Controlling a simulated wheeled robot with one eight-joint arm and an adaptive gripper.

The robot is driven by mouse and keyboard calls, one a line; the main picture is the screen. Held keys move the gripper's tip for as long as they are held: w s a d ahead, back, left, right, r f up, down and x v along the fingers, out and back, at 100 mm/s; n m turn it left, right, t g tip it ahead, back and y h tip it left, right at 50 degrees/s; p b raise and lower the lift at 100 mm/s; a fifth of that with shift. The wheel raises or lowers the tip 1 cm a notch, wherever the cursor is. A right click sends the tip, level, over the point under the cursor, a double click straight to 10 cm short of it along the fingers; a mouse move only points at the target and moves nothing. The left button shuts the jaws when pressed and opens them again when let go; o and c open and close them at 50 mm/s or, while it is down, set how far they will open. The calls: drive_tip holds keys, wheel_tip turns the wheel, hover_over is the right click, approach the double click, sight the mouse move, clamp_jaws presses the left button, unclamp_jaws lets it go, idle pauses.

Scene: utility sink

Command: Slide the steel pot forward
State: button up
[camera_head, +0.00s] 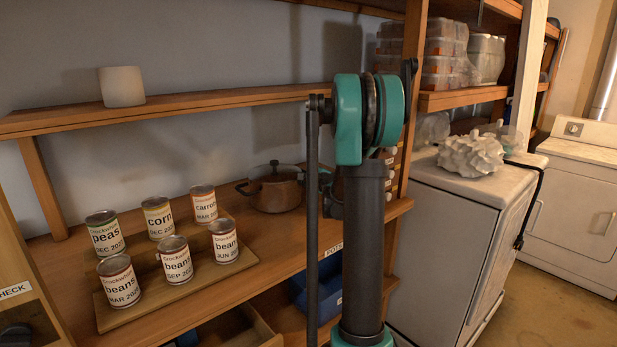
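The steel pot (277,189) stands upright with its lid on, on the wooden shelf behind the cans. It looks brownish, and one side handle shows at its left. My arm, with a teal joint and a dark link, stands in front of the pot's right side and hides what is there. Small dark parts (331,196) show beside the arm link, just right of the pot, and may belong to my gripper. I cannot make out its fingers, whether they are open, or whether they touch the pot.
Several labelled cans (174,260) stand on a wooden board (118,318) left of the pot. A white cup (122,87) sits on the upper shelf. A blue bin (318,284) is below. A white appliance (450,215) stands right. Some bare shelf lies before the pot.

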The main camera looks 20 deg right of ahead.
drive_tip(key=shift+w, duration=0.1)
clamp_jaws()
idle(0.3)
idle(0.4)
